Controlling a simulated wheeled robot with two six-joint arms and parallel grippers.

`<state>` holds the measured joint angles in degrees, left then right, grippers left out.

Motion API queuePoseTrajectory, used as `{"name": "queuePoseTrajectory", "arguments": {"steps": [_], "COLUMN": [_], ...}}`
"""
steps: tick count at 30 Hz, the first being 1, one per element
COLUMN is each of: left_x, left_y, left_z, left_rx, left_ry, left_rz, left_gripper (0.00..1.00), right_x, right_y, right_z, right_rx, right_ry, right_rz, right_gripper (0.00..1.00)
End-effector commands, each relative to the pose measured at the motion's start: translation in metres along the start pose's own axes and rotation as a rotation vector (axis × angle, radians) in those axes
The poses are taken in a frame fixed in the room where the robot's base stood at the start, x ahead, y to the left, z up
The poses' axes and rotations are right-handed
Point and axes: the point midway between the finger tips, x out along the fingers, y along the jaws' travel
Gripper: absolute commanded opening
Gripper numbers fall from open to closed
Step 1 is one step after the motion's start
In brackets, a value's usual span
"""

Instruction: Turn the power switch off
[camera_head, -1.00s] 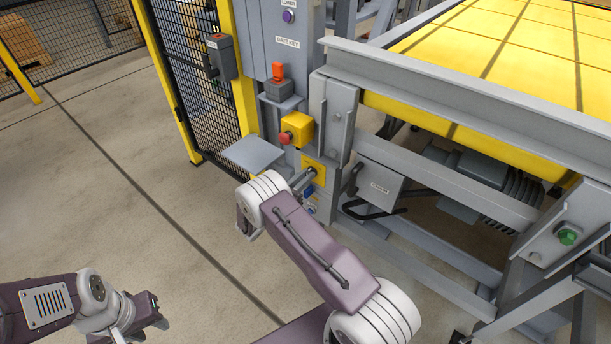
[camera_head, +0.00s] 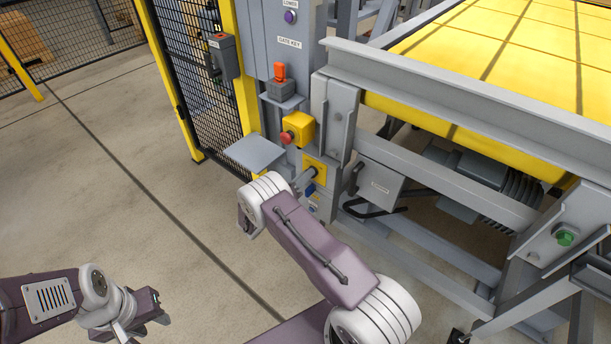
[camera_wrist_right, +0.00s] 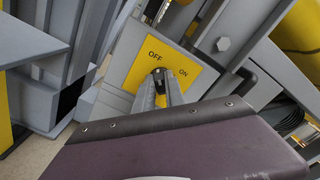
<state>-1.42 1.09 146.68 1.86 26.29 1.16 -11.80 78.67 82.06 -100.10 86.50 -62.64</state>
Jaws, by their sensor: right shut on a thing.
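In the head view this plate (camera_head: 318,167) is on the grey post below the red emergency button. My right gripper (camera_wrist_right: 160,80) is shut on the switch handle (camera_wrist_right: 160,100), at the middle of the plate. The fingers hide most of the handle, so I cannot tell its exact angle. In the head view my right wrist partly covers this spot. My left gripper (camera_head: 160,309) is low at the left, over bare floor; its finger gap is unclear.
A yellow box with a red button (camera_head: 287,137) is just above the switch. A grey shelf plate (camera_head: 254,151) juts out at its left. The lifter frame (camera_head: 450,93) with yellow top fills the right. A mesh fence (camera_head: 200,75) stands behind. The floor at left is clear.

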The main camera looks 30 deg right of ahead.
Motion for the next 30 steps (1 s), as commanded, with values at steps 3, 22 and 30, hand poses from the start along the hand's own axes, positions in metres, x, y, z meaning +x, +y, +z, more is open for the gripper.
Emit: {"name": "queuePoseTrajectory", "arguments": {"steps": [3,22,30], "left_x": [-0.0002,-0.0003,-0.0006], "left_y": [0.0,0.0,0.0], "left_z": [0.0,-0.0001,-0.0001], "left_rx": [0.0,0.0,0.0], "left_ry": [0.0,0.0,0.0], "left_rz": [0.0,0.0,0.0], "left_gripper": [0.36,0.36,0.36], "right_x": [-0.0003,-0.0003,-0.0009], "right_y": [0.0006,0.0007,0.0004], "right_z": [-0.0006,-0.0007,-0.0001], "right_rx": [-0.024,-0.041,-0.039], "right_ry": [0.001,0.001,0.0], "right_rz": [0.001,0.001,0.001], "right_gripper": [0.0,0.36,0.36]}}
